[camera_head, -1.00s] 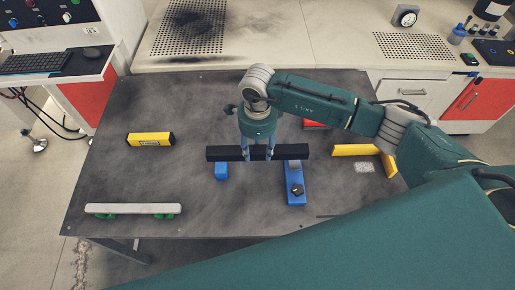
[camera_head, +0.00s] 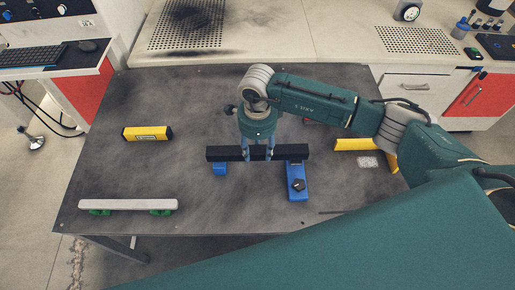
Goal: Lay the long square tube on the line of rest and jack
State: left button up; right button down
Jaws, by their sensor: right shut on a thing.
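The long square tube (camera_head: 222,153) is black and lies level, left to right, over the middle of the dark table. My right gripper (camera_head: 258,154) points down and is shut on it near its middle. A small blue block, seemingly the rest (camera_head: 220,169), shows just below the tube's left part. A longer blue piece with a dark knob, seemingly the jack (camera_head: 296,190), reaches under the tube's right end. I cannot tell whether the tube touches either one. My left gripper is not in view.
On the dark table (camera_head: 110,165) a yellow block (camera_head: 147,133) lies at the left. A pale bar (camera_head: 128,204) sits on green supports at the front left. Yellow angled pieces (camera_head: 356,144) stand at the right. The front middle is clear.

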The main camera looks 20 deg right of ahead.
jog(key=shift+f+b, duration=0.35)
jog(key=shift+b, duration=0.05)
jog(key=c, duration=0.9)
grip_release()
jog(key=shift+s, duration=0.1)
notch_tip(320, 180, up, 12)
jog(key=shift+r, duration=0.1)
